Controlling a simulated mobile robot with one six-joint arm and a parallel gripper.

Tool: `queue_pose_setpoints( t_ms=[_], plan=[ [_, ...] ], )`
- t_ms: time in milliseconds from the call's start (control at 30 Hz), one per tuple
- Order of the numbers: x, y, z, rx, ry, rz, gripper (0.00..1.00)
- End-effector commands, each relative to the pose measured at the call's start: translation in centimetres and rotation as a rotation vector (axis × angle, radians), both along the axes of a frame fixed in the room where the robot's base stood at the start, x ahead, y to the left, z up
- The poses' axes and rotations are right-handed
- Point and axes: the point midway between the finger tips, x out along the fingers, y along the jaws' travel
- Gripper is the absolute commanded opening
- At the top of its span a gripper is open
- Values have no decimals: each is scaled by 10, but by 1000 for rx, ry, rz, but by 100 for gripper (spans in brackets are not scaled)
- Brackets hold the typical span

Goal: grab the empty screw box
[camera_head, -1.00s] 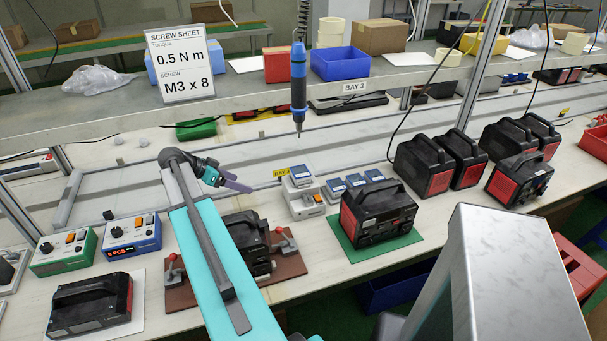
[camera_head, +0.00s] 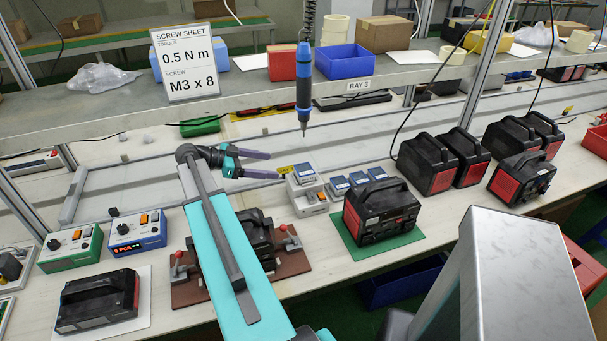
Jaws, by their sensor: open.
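My gripper (camera_head: 275,165) is open and empty, its two purple fingers spread and pointing right. It appears over the back of the workbench, left of the grey-white device with blue-topped modules. No box is marked as the screw box. An open blue box (camera_head: 344,62) stands on the shelf above the "BAY 3" label; the part of its inside that shows looks empty. A smaller red box (camera_head: 281,62) stands left of it. A yellow box (camera_head: 484,40) stands farther right on the shelf. My gripper is apart from all three.
A blue screwdriver (camera_head: 304,90) hangs in front of the shelf (camera_head: 235,101), near the blue box. The screw sheet sign (camera_head: 188,62) stands left. Black-and-red power units (camera_head: 380,212), two control boxes (camera_head: 137,234) and a brown fixture (camera_head: 292,262) occupy the bench (camera_head: 350,280).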

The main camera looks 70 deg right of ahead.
Motion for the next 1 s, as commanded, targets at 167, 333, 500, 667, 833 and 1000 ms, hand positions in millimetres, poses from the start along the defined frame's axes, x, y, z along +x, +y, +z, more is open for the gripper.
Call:
queue_pose_setpoints(
  t_ms=[167, 333, 500, 667, 833, 1000],
  plan=[
    [-17, -12, -6, 1, 1, -1, 75],
    [-34, -26, -15, 1, 1, -1, 75],
    [-48, -39, -24, 2, 0, -1, 75],
    [-55, -45, -29, 1, 0, 1, 75],
    [-56, -45, -30, 1, -1, 2, 75],
    [-55, -45, -30, 1, -1, 2, 75]
  ],
)
